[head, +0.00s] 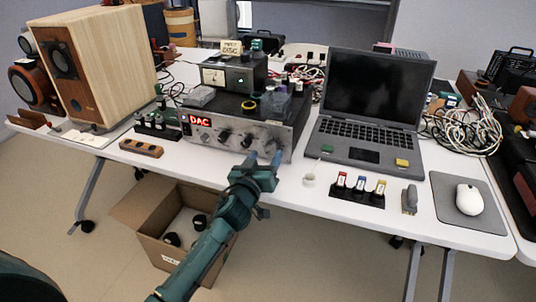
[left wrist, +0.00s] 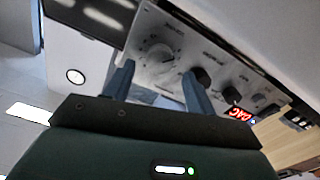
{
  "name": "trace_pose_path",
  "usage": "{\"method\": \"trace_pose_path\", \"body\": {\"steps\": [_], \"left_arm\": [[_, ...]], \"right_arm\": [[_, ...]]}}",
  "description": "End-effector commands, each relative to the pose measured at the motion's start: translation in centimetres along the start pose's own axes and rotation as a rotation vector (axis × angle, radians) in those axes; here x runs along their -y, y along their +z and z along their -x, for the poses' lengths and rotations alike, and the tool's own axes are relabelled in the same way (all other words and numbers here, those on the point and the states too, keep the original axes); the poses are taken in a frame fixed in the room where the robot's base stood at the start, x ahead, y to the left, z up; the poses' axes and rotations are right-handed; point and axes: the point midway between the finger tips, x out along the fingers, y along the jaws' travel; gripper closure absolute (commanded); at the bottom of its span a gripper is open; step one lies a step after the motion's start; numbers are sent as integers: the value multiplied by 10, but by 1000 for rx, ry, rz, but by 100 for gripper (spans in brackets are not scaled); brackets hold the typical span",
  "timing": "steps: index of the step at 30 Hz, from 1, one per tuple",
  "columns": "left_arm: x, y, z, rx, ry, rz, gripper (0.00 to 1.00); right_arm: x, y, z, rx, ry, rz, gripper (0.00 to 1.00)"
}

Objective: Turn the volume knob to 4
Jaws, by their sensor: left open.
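The amplifier (head: 232,135) stands on the table with a red lit "DAC" display (head: 200,121) on its front panel. My left gripper (head: 264,158) is open at the right part of the panel. In the left wrist view its two fingers (left wrist: 158,68) stand to either side of the silver knob; I cannot tell whether they touch it. My right gripper is not in view.
Smaller black knobs (left wrist: 232,95) run along the same panel, one close to a finger. A laptop (head: 369,110) stands to the right, a wooden speaker (head: 110,65) to the left. A cardboard box (head: 150,215) is on the floor below.

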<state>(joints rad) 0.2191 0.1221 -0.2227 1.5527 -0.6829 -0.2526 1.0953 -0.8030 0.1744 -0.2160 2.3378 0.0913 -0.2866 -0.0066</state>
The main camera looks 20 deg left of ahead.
Motion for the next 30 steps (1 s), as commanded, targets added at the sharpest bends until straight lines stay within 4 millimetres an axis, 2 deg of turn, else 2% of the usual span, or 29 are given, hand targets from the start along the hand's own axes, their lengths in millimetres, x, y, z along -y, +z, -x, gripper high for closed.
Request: {"method": "trace_pose_path", "body": {"steps": [3, 6, 17, 30], "left_arm": [[-1, 0, -17, -1, 2, 0, 45], [-1, 0, -24, -1, 2, 1, 45], [-1, 0, -29, 0, 2, 1, 45], [-1, 0, -28, 1, 1, 1, 81]], "right_arm": [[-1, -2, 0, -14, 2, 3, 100], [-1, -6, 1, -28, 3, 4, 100], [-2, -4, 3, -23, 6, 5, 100], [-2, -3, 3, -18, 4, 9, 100]]}}
